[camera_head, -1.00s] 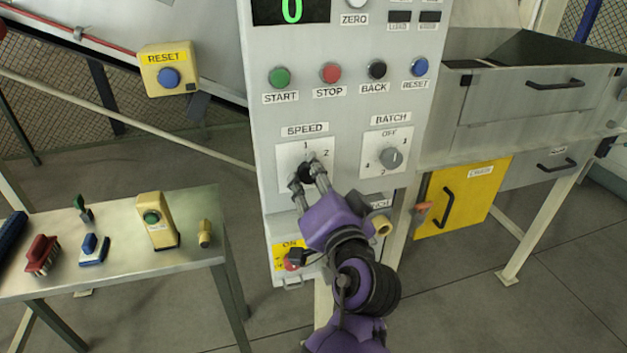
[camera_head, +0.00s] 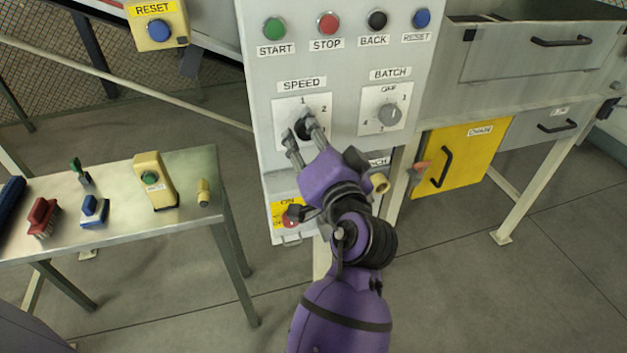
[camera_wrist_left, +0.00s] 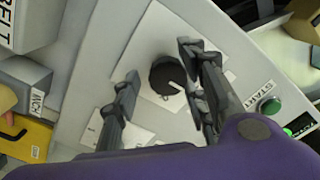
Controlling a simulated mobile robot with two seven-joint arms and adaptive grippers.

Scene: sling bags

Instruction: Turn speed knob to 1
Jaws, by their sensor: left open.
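The black speed knob (camera_head: 303,130) sits on a white plate under the SPEED label on the grey control panel (camera_head: 345,70). The number 1 is at the plate's top and 2 at its upper right. My left gripper (camera_head: 298,128) is at the knob, its fingers partly covering it and the plate's lower part. In the left wrist view the knob (camera_wrist_left: 167,76) lies between the two open fingers (camera_wrist_left: 160,64), with visible gaps. Its white mark points to the lower right there, towards the START side; the plate's numbers are not readable. My right gripper is not in view.
The batch knob (camera_head: 389,115) is close right of the speed knob. START (camera_head: 274,29), STOP (camera_head: 328,24), BACK (camera_head: 377,20) and RESET (camera_head: 422,18) buttons are above. A metal table (camera_head: 120,225) with brushes and a yellow button box (camera_head: 153,182) stands left.

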